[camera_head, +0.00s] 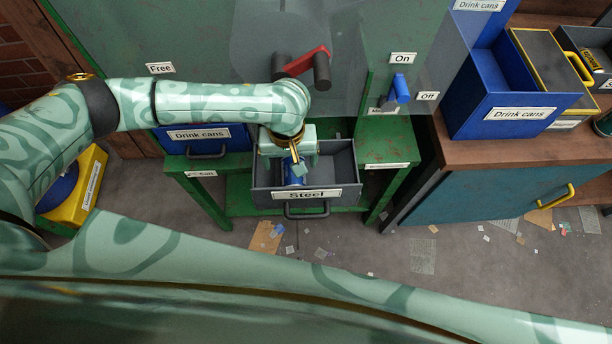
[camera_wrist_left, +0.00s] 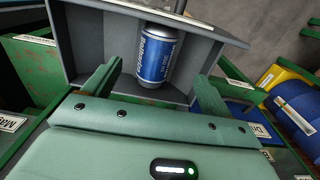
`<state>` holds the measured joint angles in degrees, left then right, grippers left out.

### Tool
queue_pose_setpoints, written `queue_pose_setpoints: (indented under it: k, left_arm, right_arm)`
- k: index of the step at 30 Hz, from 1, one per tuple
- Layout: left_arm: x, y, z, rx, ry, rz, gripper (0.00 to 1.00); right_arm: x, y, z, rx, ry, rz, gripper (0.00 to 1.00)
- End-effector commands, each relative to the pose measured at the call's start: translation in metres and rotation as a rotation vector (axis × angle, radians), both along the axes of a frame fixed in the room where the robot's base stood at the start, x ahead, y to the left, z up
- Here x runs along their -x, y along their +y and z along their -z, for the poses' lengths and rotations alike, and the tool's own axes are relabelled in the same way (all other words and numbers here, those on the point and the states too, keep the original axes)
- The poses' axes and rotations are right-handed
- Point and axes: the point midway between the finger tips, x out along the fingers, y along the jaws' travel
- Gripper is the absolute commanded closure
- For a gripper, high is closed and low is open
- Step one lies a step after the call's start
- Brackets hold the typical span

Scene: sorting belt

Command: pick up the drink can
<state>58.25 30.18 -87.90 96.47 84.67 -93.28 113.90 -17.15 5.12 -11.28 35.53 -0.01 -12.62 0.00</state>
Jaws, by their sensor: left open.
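A blue drink can with silver ends (camera_wrist_left: 158,55) lies in the grey bin labelled "Steel" (camera_head: 345,160). In the head view the can (camera_head: 294,172) is partly hidden by my left gripper (camera_head: 298,166). My left gripper reaches down into the bin from above. In the left wrist view its two fingers (camera_wrist_left: 150,92) are apart, with the can between and beyond them. I cannot tell whether either finger touches the can. My right gripper is not in view.
A blue "Drink cans" bin (camera_head: 200,134) stands left of the grey bin on the green frame. Another blue "Drink cans" bin (camera_head: 500,120) stands on the right counter. A red lever (camera_head: 305,62) and blue switch (camera_head: 398,90) are on the machine. Scraps litter the floor.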

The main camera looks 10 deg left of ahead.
Motion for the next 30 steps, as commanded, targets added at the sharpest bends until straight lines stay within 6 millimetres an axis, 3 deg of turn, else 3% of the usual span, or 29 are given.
queue_pose_setpoints:
  k: [1, 6, 14, 17, 20, 28, 30]
  left_arm:
    - [0.001, 0.0, 0.015, 0.0, 0.005, -0.001, 0.16]
    - [0.001, 0.0, 0.051, 0.0, 0.007, 0.001, 0.16]
    - [-0.005, -0.001, 0.075, -0.001, 0.004, 0.0, 0.16]
    - [-0.009, -0.003, 0.094, -0.001, 0.009, 0.001, 0.16]
    - [-0.01, -0.003, 0.11, -0.001, 0.009, 0.001, 0.16]
    - [-0.011, -0.003, 0.109, -0.001, 0.001, 0.001, 0.16]
    - [-0.011, -0.003, 0.109, -0.001, 0.001, 0.001, 0.32]
  right_arm:
    - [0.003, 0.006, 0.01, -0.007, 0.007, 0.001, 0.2]
    - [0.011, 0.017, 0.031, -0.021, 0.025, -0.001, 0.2]
    - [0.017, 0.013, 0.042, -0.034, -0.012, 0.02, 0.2]
    - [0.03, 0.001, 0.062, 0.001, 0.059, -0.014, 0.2]
    - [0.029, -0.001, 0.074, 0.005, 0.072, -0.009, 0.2]
    - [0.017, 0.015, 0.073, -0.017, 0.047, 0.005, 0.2]
    - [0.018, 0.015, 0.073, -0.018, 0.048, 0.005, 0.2]
